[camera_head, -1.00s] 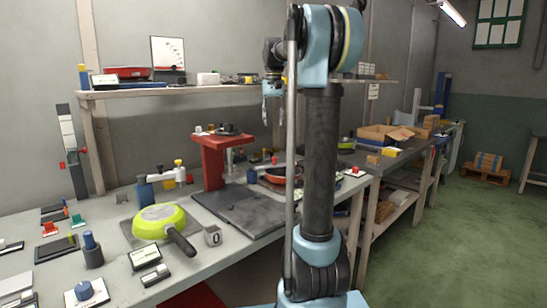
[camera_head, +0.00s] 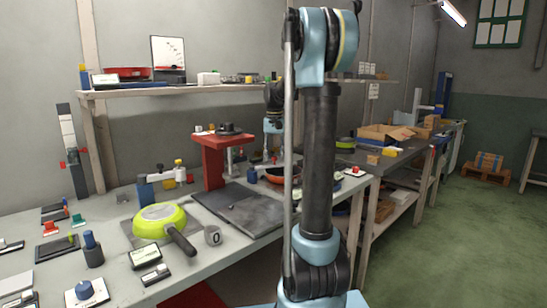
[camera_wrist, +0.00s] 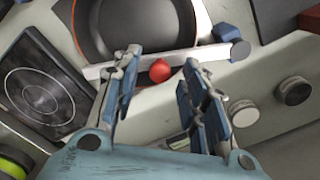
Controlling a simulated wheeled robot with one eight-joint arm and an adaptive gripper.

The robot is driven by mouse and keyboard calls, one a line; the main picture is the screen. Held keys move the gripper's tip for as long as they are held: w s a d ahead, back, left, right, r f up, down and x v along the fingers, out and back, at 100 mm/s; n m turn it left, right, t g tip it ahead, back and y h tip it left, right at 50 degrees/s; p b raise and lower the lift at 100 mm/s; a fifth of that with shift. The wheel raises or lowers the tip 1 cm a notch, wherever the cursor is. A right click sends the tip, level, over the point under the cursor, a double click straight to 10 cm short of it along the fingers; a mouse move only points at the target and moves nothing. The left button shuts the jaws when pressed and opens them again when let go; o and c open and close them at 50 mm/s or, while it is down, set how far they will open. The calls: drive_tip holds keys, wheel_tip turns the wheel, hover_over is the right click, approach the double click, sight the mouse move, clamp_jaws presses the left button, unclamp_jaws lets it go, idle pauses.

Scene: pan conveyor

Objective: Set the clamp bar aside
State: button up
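The clamp bar (camera_wrist: 210,55) is a pale, narrow bar in the wrist view, lying across the near edge of a dark round pan (camera_wrist: 135,25). A red ball knob (camera_wrist: 160,71) sits near the middle of the bar. My gripper (camera_wrist: 160,64) is open, with one blue finger to the left of the knob and one to the right; both are apart from it. In the head view my gripper (camera_head: 271,153) hangs low over the bench beside the orange-rimmed pan (camera_head: 277,176). My arm partly hides the pan, and I cannot make out the bar there.
A red stand (camera_head: 210,163) rises left of my gripper. A dark plate with rings (camera_wrist: 40,92) lies left in the wrist view; round knobs (camera_wrist: 293,91) lie right. A shelf (camera_head: 180,91) runs above.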

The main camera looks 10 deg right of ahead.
drive_tip(key=shift+f, duration=0.2)
clamp_jaws()
